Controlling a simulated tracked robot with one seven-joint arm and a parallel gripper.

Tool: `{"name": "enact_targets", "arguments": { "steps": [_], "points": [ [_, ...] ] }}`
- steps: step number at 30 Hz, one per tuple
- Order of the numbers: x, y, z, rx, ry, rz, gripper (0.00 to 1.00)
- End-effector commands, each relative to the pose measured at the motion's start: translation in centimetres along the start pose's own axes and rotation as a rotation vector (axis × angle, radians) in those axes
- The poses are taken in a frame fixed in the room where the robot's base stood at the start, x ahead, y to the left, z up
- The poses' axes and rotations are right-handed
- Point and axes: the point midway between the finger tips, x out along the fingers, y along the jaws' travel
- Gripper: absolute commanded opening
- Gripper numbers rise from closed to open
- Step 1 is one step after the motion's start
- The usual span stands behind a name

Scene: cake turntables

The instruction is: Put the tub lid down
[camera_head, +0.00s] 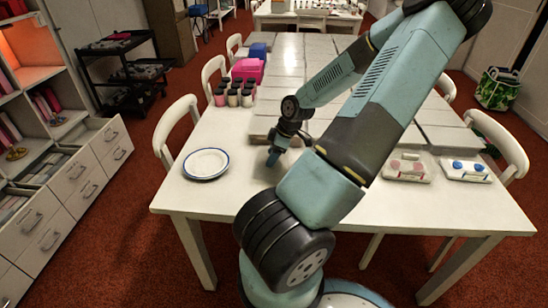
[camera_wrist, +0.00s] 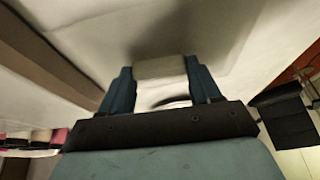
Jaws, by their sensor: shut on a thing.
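My gripper (camera_wrist: 160,78) shows in the wrist view with its two blue fingers apart on either side of a pale block, which I take to be part of the tub lid (camera_wrist: 160,67). The fingers are shut on it. A pale curved shape with a dark arc shows just below the block, between the fingers. In the head view my gripper (camera_head: 274,157) points down low over the white table (camera_head: 235,190), right of the plate. The lid cannot be made out there. Whether it touches the table I cannot tell.
A blue-rimmed white plate (camera_head: 206,163) lies left of my gripper. Several dark-capped jars (camera_head: 233,96) and a pink box (camera_head: 248,70) stand farther back. Two pale trays, one with red pieces (camera_head: 405,168) and one with blue (camera_head: 465,170), lie right.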

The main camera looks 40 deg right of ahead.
Motion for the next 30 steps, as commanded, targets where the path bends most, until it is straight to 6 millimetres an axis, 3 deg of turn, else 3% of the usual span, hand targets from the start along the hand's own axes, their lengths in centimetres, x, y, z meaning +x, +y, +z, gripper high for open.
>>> {"name": "enact_targets", "arguments": {
  "steps": [4,15,16,23,30],
  "points": [
    [1.27,-0.02,0.5,0.0,0.0,-0.001,0.34],
    [1.54,0.01,0.65,0.001,0.0,0.001,0.34],
    [1.5,0.02,0.65,0.001,0.0,0.001,0.65],
    [1.48,0.02,0.66,0.001,0.0,0.001,0.87],
    [1.44,0.02,0.68,0.002,0.0,0.001,0.88]
  ]
}}
